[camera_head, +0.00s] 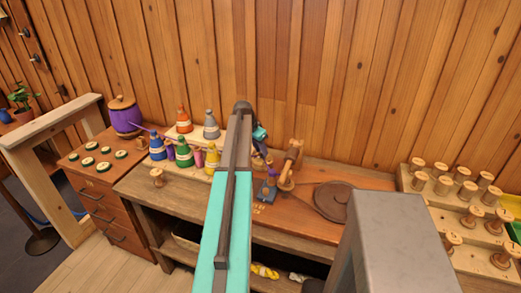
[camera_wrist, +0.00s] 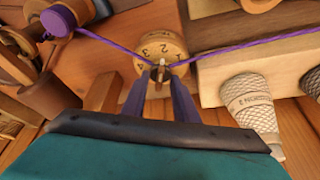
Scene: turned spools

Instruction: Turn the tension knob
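In the wrist view the tension knob shows as a round wooden dial (camera_wrist: 150,43) marked with numerals, 2 near the middle and 3 and 4 to the left. A small pale mark sits at its grip. The two dark purple fingers of my gripper (camera_wrist: 163,75) stand close on both sides of that narrow grip and appear shut on it. Purple thread (camera_wrist: 245,48) runs from a purple spool (camera_wrist: 58,20) at the left past the dial and away right. In the head view my arm hides the knob and most of my gripper.
In the wrist view a grey-white thread cone (camera_wrist: 248,100) stands right of my gripper. In the head view several coloured cones (camera_head: 183,152) stand left of my arm, a dark round disc (camera_head: 334,201) lies right, and wooden spools (camera_head: 442,185) fill the far right.

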